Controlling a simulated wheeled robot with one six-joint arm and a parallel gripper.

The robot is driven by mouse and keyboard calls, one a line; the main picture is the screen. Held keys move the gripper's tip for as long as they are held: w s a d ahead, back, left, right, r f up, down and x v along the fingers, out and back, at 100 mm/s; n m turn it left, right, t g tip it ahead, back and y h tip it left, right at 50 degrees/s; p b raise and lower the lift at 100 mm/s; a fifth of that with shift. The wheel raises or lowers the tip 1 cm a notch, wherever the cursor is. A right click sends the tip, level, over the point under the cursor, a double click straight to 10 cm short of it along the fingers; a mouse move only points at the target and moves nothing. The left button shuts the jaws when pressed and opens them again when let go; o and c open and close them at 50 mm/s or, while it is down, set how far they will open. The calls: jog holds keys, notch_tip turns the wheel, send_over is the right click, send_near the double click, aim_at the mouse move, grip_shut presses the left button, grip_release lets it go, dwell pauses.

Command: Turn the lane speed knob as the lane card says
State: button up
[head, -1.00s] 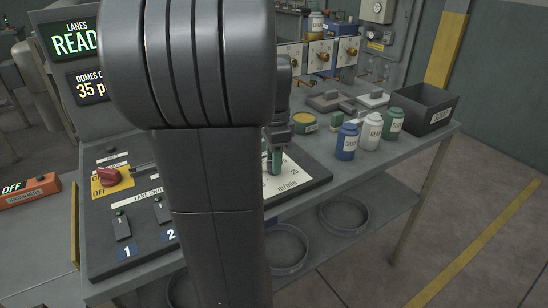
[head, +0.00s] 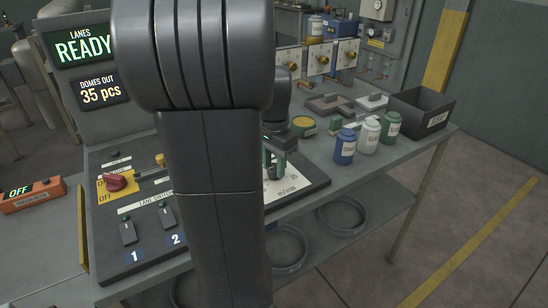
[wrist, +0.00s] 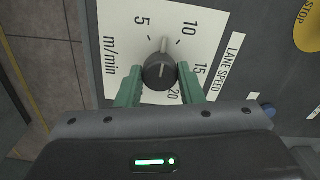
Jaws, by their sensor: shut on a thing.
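The lane speed knob (wrist: 160,69) is round and black with a white line. It sits on a white dial plate (wrist: 115,20) marked 5, 10, 15, 20 and m/min. Its line points up in the wrist view, between 5 and 10. My gripper (wrist: 161,76) has its two green fingers on either side of the knob, shut on it. In the head view my gripper (head: 276,163) is over the dial plate (head: 292,186), partly behind my arm, and the knob is hidden. I cannot make out a lane card.
A red switch (head: 116,181) on a yellow plate and two lane switches stand left of my arm. Displays read READY and 35 pcs. Blue, white and green jars (head: 345,146) and a black bin (head: 424,108) stand to the right. A yellow STOP plate (wrist: 308,25) is near the dial.

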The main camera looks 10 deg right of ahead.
aim_at(274, 167)
jog(key=n+p, duration=0.2)
jog(key=n, duration=0.4)
jog(key=shift+p, duration=0.3)
jog(key=shift+n, duration=0.3)
jog(key=o, duration=1)
notch_tip(274, 167, up, 14)
jog(key=p, duration=0.1)
jog(key=shift+f, duration=0.1)
